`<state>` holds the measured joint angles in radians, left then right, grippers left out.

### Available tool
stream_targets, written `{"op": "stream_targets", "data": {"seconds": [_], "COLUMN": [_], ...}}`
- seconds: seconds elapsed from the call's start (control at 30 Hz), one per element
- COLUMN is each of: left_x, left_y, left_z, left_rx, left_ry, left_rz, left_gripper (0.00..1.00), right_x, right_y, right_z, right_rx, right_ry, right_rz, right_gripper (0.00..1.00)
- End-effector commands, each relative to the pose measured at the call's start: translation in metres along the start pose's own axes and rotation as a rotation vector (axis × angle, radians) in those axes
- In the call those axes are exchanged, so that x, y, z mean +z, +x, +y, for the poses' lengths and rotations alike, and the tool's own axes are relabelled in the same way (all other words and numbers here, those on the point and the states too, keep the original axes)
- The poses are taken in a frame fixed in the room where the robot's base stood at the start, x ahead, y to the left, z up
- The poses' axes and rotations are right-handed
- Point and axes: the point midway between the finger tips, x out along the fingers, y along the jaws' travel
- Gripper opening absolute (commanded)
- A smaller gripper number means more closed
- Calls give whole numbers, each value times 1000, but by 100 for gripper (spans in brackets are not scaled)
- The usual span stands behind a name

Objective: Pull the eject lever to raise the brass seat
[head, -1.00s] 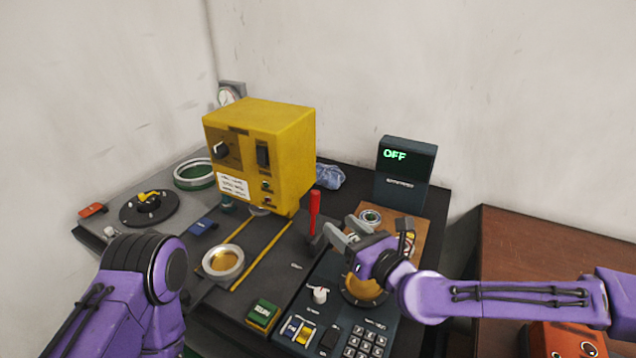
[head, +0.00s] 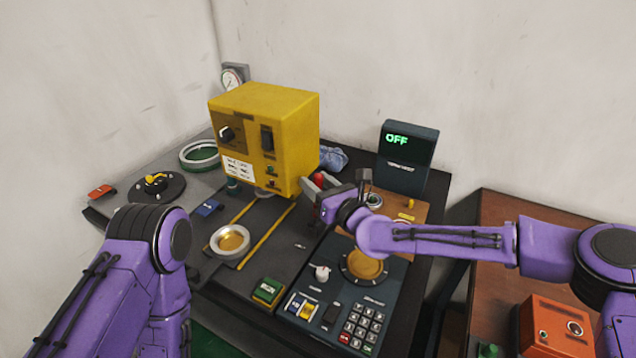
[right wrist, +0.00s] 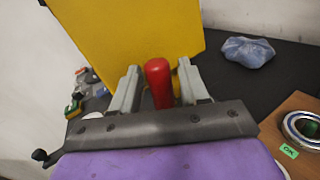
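The eject lever shows as a red handle (right wrist: 158,82) in the right wrist view, upright in front of the yellow machine. In the head view only a little red (head: 319,179) shows beside my right gripper (head: 328,192). In the wrist view the gripper (right wrist: 158,88) is open, with one finger on each side of the handle and narrow gaps visible. A brass disc (head: 231,241) lies inside a pale ring between yellow lines. Another brass disc (head: 364,264) sits on the dark console; I cannot tell which is the seat. My left arm is at lower left; its gripper is not visible.
The yellow machine (head: 262,130) stands close behind the lever. A display (head: 405,155) reading OFF stands at the back right. A crumpled blue cloth (right wrist: 243,51) lies behind. A wooden board (right wrist: 300,112) bearing a ring is to the right.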

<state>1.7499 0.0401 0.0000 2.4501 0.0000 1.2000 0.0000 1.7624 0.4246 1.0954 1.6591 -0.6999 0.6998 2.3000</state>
Motion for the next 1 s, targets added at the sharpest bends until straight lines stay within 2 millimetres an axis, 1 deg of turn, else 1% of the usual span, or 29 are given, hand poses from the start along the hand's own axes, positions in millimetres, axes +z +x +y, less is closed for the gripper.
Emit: {"op": "stream_targets", "data": {"seconds": [0.03, 0.07, 0.1, 0.13, 0.33, 0.47, 0.57, 0.8, 1.0], "left_x": [0, 0, 0, 0, 1, 5, 11, 29, 42], "left_y": [0, 0, 0, 0, 3, 13, 26, 70, 102], "left_z": [0, 0, 0, 0, 0, 1, 2, 6, 9], "left_rx": [0, 0, 0, 0, 0, 0, 0, 0, 0], "left_ry": [0, 0, 0, 0, 0, 0, 0, 0, 0], "left_rz": [0, 0, 0, 0, 0, 0, 0, 0, 0], "left_gripper": [94, 94, 94, 94, 94, 94, 94, 94, 94], "right_x": [0, 0, 0, 0, -1, -4, -7, -13, -17], "right_y": [0, 0, 0, 0, -1, -2, -5, -13, -21], "right_z": [0, 0, 0, 0, 0, 3, 7, 23, 37], "right_rx": [0, 0, 0, -1, 0, 3, 6, 17, 26], "right_ry": [0, 0, 0, 0, -7, -34, -75, -224, -356], "right_rz": [0, 0, 0, 0, -3, -17, -39, -117, -183], "right_gripper": [26, 16, 3, 0, 0, 0, 0, 0, 0]}}
